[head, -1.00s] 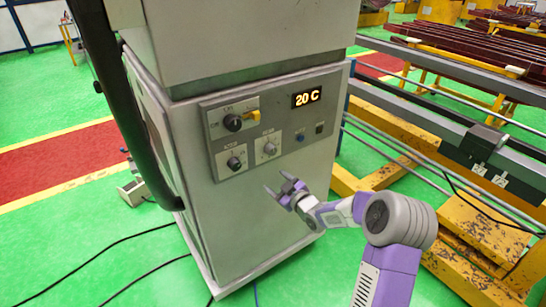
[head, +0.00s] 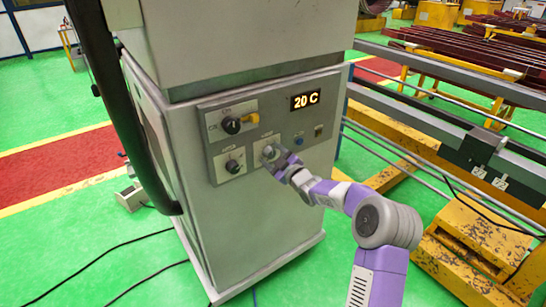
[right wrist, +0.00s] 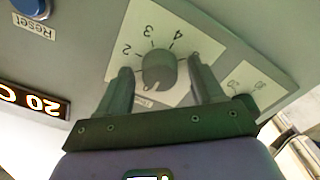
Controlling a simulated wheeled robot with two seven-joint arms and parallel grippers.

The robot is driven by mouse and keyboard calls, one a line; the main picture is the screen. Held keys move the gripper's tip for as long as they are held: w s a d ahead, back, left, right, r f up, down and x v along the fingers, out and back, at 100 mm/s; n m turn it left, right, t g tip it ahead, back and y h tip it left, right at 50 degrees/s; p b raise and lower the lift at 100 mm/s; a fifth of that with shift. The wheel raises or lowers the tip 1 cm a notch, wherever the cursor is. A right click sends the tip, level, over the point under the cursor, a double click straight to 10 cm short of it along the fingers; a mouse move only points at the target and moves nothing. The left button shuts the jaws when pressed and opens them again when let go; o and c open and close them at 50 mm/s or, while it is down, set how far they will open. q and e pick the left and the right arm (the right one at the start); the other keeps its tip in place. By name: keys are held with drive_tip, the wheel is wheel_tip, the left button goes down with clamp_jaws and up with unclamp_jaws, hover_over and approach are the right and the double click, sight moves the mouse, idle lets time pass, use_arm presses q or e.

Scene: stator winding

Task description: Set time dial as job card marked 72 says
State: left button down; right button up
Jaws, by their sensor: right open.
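A grey round time dial (head: 268,152) sits on the cabinet's control panel (head: 290,112); its small label is not readable. It also shows in the right wrist view (right wrist: 158,70), where figures 2, 3 and 4 stand upside down above it. A pale mark on the knob points to the bottom of the picture, away from the figures. My right gripper (head: 275,164) is open at this dial, one finger on each side of the knob in the right wrist view (right wrist: 162,85); I cannot tell whether they touch it.
A black dial (head: 232,166) lies left of the grey one. A display (head: 305,100) reads 20 C. A blue Reset button (right wrist: 30,6) is close by. Yellow frames (head: 470,240) stand at right.

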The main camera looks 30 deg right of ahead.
drive_tip(key=c, duration=1.1)
drive_tip(key=shift+o, duration=0.2)
